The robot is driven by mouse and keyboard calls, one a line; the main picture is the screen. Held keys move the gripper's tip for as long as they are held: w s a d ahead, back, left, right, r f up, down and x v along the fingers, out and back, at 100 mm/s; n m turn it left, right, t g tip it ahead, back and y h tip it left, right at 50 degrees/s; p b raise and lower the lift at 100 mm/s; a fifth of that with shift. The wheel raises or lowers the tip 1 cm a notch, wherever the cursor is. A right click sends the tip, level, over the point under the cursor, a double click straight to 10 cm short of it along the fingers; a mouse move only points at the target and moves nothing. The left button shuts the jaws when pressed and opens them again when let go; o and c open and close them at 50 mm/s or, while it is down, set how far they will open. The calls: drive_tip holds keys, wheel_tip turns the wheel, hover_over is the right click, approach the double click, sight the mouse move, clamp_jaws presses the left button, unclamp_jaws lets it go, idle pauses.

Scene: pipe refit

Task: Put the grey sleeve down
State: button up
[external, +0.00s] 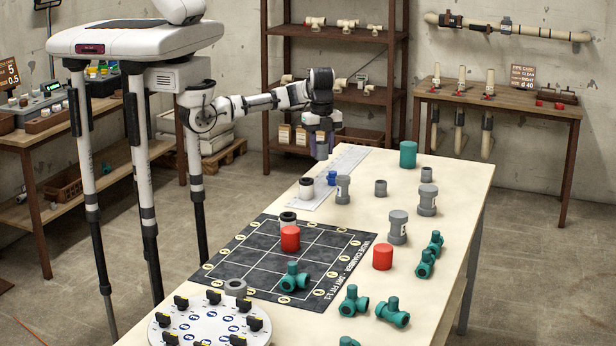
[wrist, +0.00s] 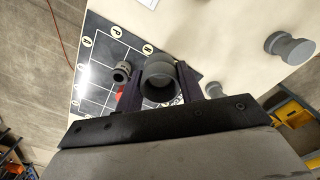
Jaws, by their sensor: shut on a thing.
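A grey sleeve (wrist: 160,82) sits between the two dark fingers of my gripper (wrist: 156,88) in the wrist view; its open end faces the camera. In the external view my gripper (external: 322,150) hangs at the far left edge of the table, above the tabletop height; the sleeve is hard to make out there.
Grey fittings (external: 343,189) and a green cylinder (external: 408,154) stand on the right. A white strip (external: 320,190) lies near the gripper. Bare tabletop (external: 440,180) lies between them.

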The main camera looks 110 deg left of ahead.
drive_tip(key=shift+w+d+r, duration=0.15)
drive_tip(key=shift+d+r, duration=0.05)
drive_tip(key=shift+d, duration=0.05)
drive_tip(key=w+d, duration=0.6)
drive_tip(key=d, duration=0.6)
hover_over(311, 261)
wheel_tip(311, 261, down, 20)
drive_tip(key=shift+r+p, duration=0.25)
drive_tip(key=shift+p, duration=0.5)
drive_tip(key=shift+s, duration=0.1)
drive_tip(key=shift+f, duration=0.15)
drive_tip(key=o, duration=0.9)
drive_tip(key=shift+o, duration=0.2)
